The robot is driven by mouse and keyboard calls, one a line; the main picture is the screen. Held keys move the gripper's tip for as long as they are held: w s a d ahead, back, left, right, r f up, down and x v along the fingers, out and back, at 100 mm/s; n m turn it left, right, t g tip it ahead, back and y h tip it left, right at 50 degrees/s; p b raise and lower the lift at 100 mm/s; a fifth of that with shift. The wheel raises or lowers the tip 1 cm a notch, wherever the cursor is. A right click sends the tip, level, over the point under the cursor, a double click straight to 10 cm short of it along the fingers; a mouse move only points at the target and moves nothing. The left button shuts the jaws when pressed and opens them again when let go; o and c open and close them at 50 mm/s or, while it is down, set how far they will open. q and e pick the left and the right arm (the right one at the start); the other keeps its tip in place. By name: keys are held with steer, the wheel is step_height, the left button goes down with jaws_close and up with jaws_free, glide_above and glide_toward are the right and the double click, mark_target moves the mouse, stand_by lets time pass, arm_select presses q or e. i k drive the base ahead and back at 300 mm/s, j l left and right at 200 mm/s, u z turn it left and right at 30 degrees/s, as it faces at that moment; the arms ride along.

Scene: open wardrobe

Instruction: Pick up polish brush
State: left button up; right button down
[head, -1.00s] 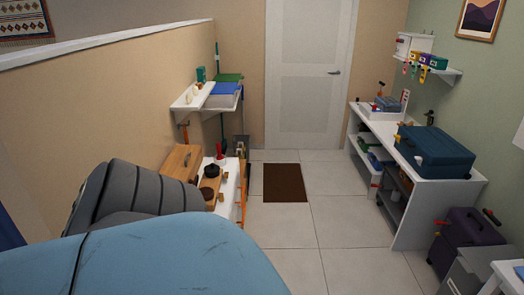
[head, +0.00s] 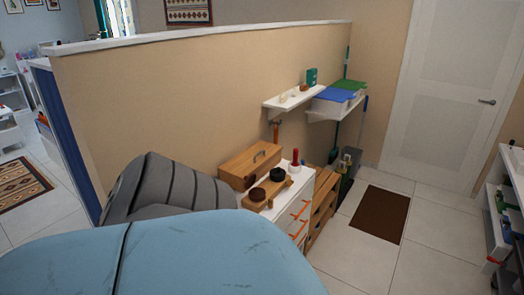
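I cannot make out a polish brush for certain. A white drawer cabinet (head: 312,187) with orange handles stands against the low partition wall. On its top lies a light wooden board or tray (head: 268,201). Two dark round items, one nearer (head: 257,194) and one farther (head: 277,174), sit on or beside it; at this size I cannot tell whether either is a brush. A red upright item (head: 295,158) stands behind them. A wooden box with a handle (head: 247,168) is at the left. Neither of my grippers shows.
A white wall shelf (head: 292,101) and bins with blue (head: 335,95) and green (head: 350,85) lids are above. A wooden crate (head: 322,207) stands beside the cabinet. A brown mat (head: 378,214) lies on open tiled floor before the door (head: 450,95). A white bench (head: 503,205) is at the right edge.

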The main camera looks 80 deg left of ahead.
mark_target(295, 163)
steer(key=i+j+u, duration=0.15)
steer(key=i+u, duration=0.55)
steer(key=u, duration=0.15)
steer(key=i+u, duration=0.45)
steer(key=k+l, duration=0.05)
